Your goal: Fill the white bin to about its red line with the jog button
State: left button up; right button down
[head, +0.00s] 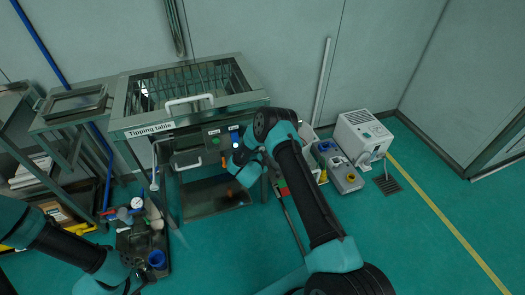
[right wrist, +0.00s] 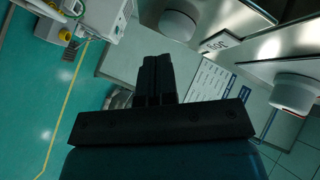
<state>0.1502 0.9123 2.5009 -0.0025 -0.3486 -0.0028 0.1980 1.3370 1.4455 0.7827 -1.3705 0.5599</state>
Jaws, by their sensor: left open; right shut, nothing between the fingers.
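The control panel (head: 215,139) is on the front of the tipping table (head: 190,112), with a blue button or label on it. My right gripper (right wrist: 157,70) is shut and empty, its fingertips close to the panel. In the right wrist view a small label (right wrist: 219,42) that seems to read "Jog" sits beside a pale round button (right wrist: 177,24); the fingertips look apart from it. A white container, maybe the white bin (head: 308,133), is mostly hidden behind my right arm; its red line and fill level cannot be made out. My left gripper (head: 136,281) is open at the bottom left, partly out of frame.
A white machine (head: 361,134) and a grey-yellow unit (head: 345,176) stand right of the table. A dark tray (head: 140,238) with bottles and a blue cup (head: 156,259) is near my left gripper. Shelving stands at the left.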

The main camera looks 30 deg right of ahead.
jog(key=shift+w, duration=0.2)
dwell(0.5)
jog(key=shift+w+d, duration=0.1)
jog(key=shift+w, duration=0.1)
jog(key=shift+w, duration=0.45)
dwell(6.7)
